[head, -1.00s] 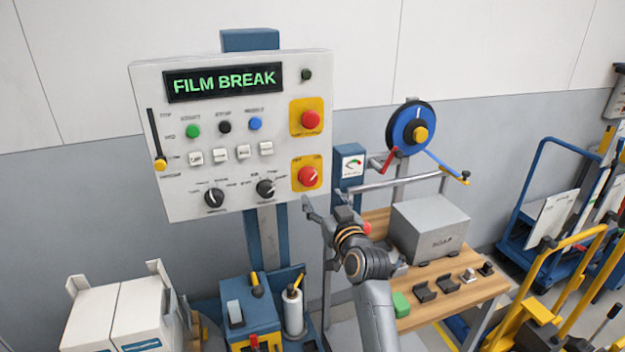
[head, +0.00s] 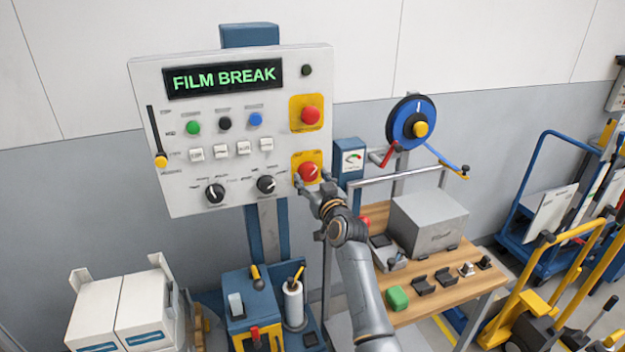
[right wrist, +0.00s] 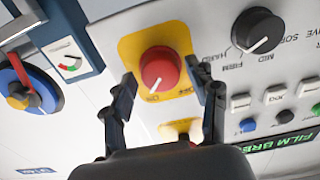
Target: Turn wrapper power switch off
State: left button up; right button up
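The power switch is a red rotary knob (head: 308,172) with a white mark, on a yellow plate at the lower right of the white control panel (head: 165,90). In the right wrist view the knob (right wrist: 160,70) shows large and clear on its plate. My right gripper (head: 311,184) is at the lower edge of that plate in the head view. It is open, with one finger on each side of the knob (right wrist: 166,85) in the right wrist view. Gaps show between fingers and knob. My left gripper is out of view.
A second red button (head: 311,115) on yellow is just above. Black dials (head: 265,184) are to the left. The lit display (head: 224,78) reads FILM BREAK. A gauge box (head: 351,160) and a bench with a grey box (head: 430,222) stand to the right.

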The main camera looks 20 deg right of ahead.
jog(key=c, duration=0.8)
jog(key=shift+n, duration=0.4)
jog(key=n, duration=0.3)
jog(key=shift+d+n, duration=0.1)
jog(key=shift+n, duration=0.3)
jog(key=n, duration=0.9)
jog(key=n+p, duration=0.1)
jog(key=n, duration=0.3)
jog(key=shift+n, duration=0.3)
